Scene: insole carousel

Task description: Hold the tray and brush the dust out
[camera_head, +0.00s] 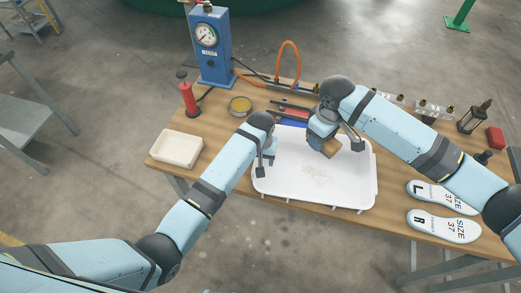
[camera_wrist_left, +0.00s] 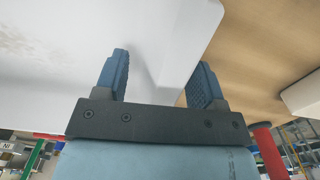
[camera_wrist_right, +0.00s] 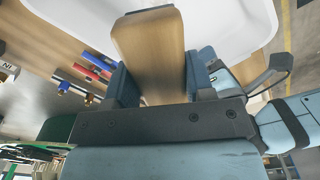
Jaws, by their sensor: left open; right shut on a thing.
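The white tray (camera_head: 290,190) lies on the wooden table, with a patch of pale brown dust (camera_head: 316,171) near its middle. My left gripper (camera_head: 268,158) is at the tray's left side. In the left wrist view its open fingers (camera_wrist_left: 160,80) stand on either side of the tray wall (camera_wrist_left: 170,45), with a gap showing. My right gripper (camera_head: 325,143) is shut on a wooden-handled brush (camera_wrist_right: 155,50) and holds it over the far part of the tray. The brush's bristles are hidden, so I cannot tell whether they touch the tray.
A cream box (camera_head: 177,148) is at the table's left. A red bottle (camera_head: 188,97), a yellow tin (camera_head: 240,105) and a blue gauge stand (camera_head: 210,50) are behind. Two insoles (camera_head: 442,227) lie right of the tray.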

